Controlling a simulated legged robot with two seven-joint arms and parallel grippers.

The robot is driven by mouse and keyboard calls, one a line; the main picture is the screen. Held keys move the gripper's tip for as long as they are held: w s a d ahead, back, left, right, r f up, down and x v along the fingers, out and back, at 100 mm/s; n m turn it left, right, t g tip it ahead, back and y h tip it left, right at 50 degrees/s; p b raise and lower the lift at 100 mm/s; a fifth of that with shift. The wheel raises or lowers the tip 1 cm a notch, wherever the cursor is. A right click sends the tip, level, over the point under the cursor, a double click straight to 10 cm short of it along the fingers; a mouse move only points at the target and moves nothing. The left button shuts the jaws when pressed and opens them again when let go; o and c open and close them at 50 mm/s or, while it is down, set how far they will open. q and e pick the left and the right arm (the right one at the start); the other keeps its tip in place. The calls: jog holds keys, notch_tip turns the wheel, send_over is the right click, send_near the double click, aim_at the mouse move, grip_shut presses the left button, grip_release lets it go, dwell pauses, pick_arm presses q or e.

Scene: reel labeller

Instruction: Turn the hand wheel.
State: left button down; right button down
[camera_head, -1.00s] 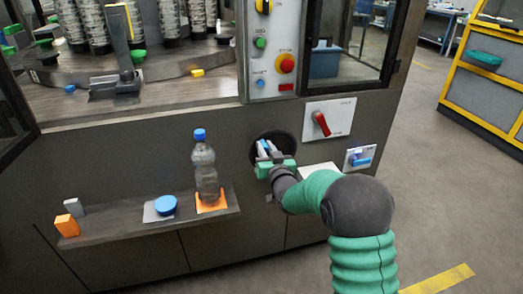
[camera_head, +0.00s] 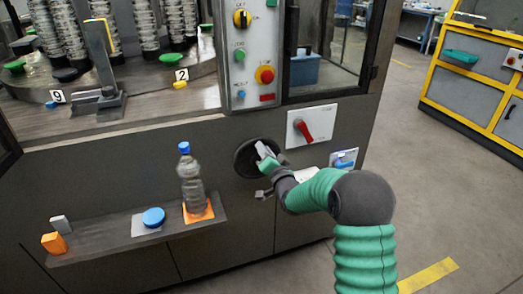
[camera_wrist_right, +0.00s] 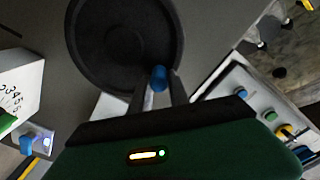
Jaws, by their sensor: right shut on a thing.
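The hand wheel is a dark round disc (camera_head: 245,160) on the front panel of the machine, right of the shelf. In the right wrist view the wheel (camera_wrist_right: 118,40) fills the upper middle, with a blue handle knob (camera_wrist_right: 159,76) at its lower right rim. My right gripper (camera_head: 262,149) is at the right side of the wheel. In the wrist view its two dark fingers (camera_wrist_right: 159,88) are shut on the blue knob. The gripper hides part of the wheel in the head view. My left gripper is not in view.
A shelf (camera_head: 110,241) at left holds a bottle (camera_head: 191,185), a blue round cap (camera_head: 153,217) and small blocks. A red rotary switch (camera_head: 304,129) is above right of the wheel. A control panel (camera_head: 251,50) with a red button is above. Open floor lies right.

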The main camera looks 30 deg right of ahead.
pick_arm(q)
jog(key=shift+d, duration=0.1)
pick_arm(e)
jog(key=shift+a+f, duration=0.4)
jog(key=shift+f, duration=0.1)
jog(key=c, duration=1.7)
grip_release()
jog(key=shift+a, duration=0.1)
jog(key=o, duration=0.4)
jog(key=shift+w+a+r, duration=0.1)
jog(key=shift+w+a, duration=0.05)
jog(key=shift+a, duration=0.05)
jog(key=shift+o, duration=0.2)
jog(key=shift+r, duration=0.1)
jog(key=shift+s+d+r, duration=0.1)
jog(key=shift+s+d, duration=0.15)
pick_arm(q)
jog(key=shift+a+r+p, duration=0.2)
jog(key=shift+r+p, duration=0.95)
pick_arm(e)
jog(key=v, duration=1.6)
jog(key=shift+s, duration=0.25)
jog(key=shift+a, duration=0.15)
